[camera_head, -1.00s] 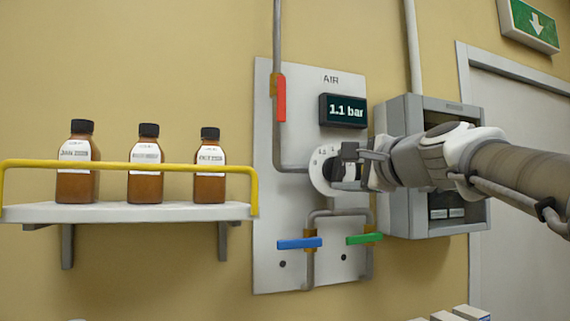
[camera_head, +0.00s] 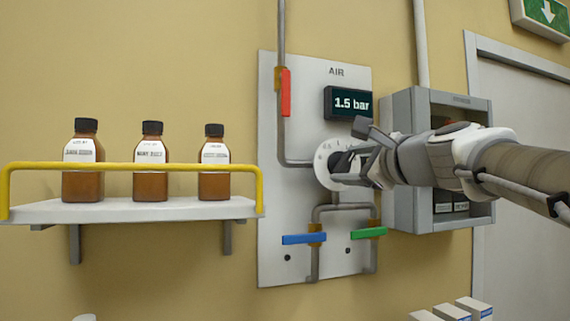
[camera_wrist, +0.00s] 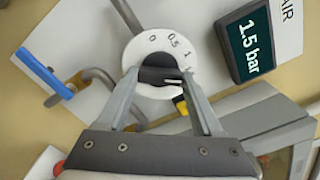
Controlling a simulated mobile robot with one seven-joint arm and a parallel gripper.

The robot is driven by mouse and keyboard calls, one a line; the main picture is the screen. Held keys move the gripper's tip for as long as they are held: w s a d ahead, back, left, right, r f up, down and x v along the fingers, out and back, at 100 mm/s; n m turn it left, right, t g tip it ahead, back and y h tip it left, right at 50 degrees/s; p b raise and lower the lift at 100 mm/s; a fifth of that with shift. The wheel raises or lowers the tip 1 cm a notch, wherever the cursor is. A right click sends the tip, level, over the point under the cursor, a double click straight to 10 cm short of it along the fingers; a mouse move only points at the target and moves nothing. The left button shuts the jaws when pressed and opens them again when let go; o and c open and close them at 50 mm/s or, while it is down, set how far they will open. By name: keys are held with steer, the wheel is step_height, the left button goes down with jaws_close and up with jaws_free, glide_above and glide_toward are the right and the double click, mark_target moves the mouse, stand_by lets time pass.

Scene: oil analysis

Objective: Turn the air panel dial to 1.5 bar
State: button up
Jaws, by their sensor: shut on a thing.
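The white air panel (camera_head: 300,235) is on the wall with the heading AIR. Its display (camera_head: 349,103) reads 1.5 bar, and it also shows in the wrist view (camera_wrist: 246,43). The white dial (camera_head: 321,163) is below the display, partly hidden by my gripper. In the wrist view the dial (camera_wrist: 152,40) shows the marks 0, 0.5 and 1, and the rest of its scale is covered. My gripper (camera_wrist: 160,78) is shut on the dark knob (camera_wrist: 158,75) at the dial's middle, one finger on each side.
A red-handled valve (camera_head: 286,92) is at the panel's upper left. Blue (camera_head: 304,239) and green (camera_head: 368,233) handles are below the dial. A grey open box (camera_head: 403,210) is right of the panel. A shelf with a yellow rail (camera_head: 130,166) and brown bottles (camera_head: 150,185) is at left.

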steer(key=o, duration=1.4)
steer(key=shift+c, duration=0.2)
steer(key=b+v, duration=0.2)
steer(key=v, duration=1.5)
steer(key=shift+s+b, duration=0.2)
steer(key=shift+b, duration=0.15)
